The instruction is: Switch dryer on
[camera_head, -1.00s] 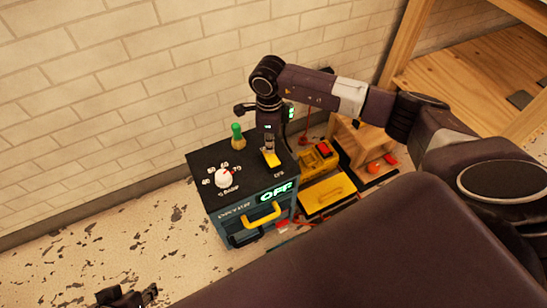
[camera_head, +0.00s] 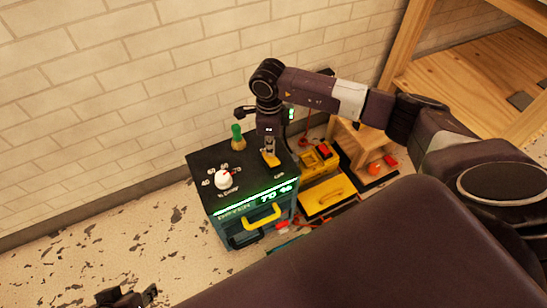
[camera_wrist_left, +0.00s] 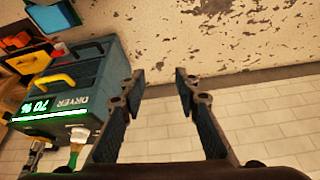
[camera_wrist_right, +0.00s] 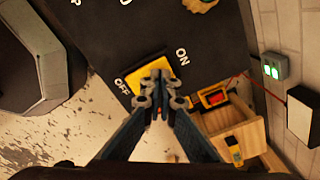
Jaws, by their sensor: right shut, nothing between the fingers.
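The dryer (camera_head: 212,205) is a dark box with a black top against the brick wall. Its front display (camera_head: 275,196) is lit green; in the left wrist view the dryer (camera_wrist_left: 95,80) reads "70 %" on its display (camera_wrist_left: 42,106). The yellow rocker switch (camera_head: 271,159) on the top also shows in the right wrist view (camera_wrist_right: 143,74), between ON and OFF labels. My right gripper (camera_wrist_right: 160,84) is shut and empty, its tips over the switch; contact is unclear. My left gripper (camera_wrist_left: 160,78) is open and empty, away from the dryer at the lower left of the head view (camera_head: 127,297).
A white knob (camera_head: 223,180) and a green-handled brush (camera_head: 238,138) are on the dryer top. Yellow boxes (camera_head: 322,197) and a wooden stand (camera_head: 352,145) crowd its right side. Floor left of the dryer is clear.

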